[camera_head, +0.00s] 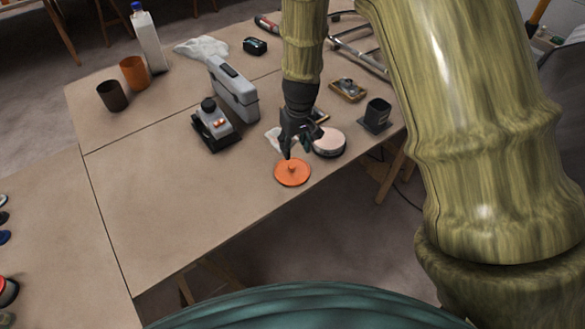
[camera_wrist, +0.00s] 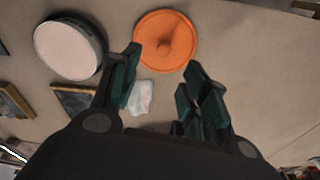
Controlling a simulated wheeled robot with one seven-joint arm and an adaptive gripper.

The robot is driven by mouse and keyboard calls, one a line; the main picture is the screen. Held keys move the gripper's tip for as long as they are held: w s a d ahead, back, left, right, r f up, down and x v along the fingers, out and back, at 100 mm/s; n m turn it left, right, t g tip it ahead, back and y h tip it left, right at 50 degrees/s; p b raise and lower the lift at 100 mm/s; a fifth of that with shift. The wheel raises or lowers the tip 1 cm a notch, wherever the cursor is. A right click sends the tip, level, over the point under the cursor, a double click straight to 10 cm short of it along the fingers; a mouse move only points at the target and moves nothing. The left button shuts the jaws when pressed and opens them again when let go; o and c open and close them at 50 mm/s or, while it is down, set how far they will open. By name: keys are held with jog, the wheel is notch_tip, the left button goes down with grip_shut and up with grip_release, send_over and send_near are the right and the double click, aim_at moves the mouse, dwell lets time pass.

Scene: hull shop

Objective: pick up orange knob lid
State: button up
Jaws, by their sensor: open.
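The orange knob lid (camera_head: 292,173) is a flat orange disc with a small knob in its middle. It lies on the table near the front edge. In the wrist view the lid (camera_wrist: 166,40) is at the top centre, beyond the fingertips. My gripper (camera_head: 288,155) is just above the lid's far side, pointing down. In the wrist view my gripper (camera_wrist: 160,70) is open, its fingers apart with nothing held between them. The knob shows clear of the fingers there.
A round pale-topped tin (camera_head: 329,142) stands close to the right of the lid. A crumpled white cloth (camera_head: 273,138) lies behind the lid. A dark joystick box (camera_head: 215,125) and a grey case (camera_head: 233,90) stand to the left. The table (camera_head: 165,205) is bare at left front.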

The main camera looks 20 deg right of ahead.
aim_at(292, 166)
jog(key=f, duration=0.3)
jog(key=shift+w+a, duration=0.15)
jog(key=shift+w, duration=0.1)
jog(key=shift+a+f+p, duration=0.2)
jog(key=shift+f+p, duration=1)
jog(key=shift+f, duration=1.95)
jog(key=c, duration=1)
